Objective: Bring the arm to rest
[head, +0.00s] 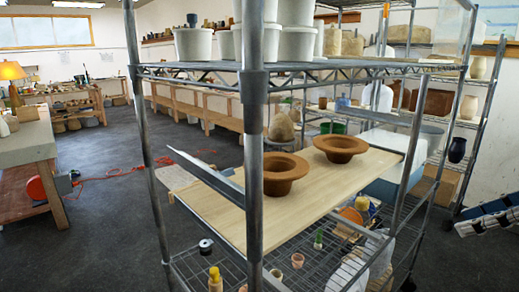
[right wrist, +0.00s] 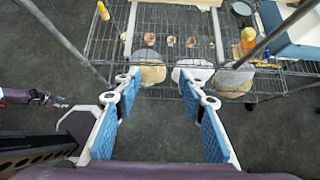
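My right gripper (head: 464,221) shows at the right edge of the head view, beside the wire rack. In the right wrist view its two blue-padded fingers (right wrist: 157,76) are spread apart with nothing between them. Past the fingertips are the rack's lower shelf and objects on it. A small purple and white part at the left edge of the right wrist view looks like my left gripper (right wrist: 38,98); its fingers are too small to read. The left arm does not show in the head view.
The metal wire rack (head: 253,140) fills the middle, with a wooden board (head: 340,190) bearing two brown bowls (head: 283,174). White tubs (head: 193,45) stand above. A red cord (head: 130,173) lies on the floor at left. A table (head: 27,143) stands there; the grey floor between is open.

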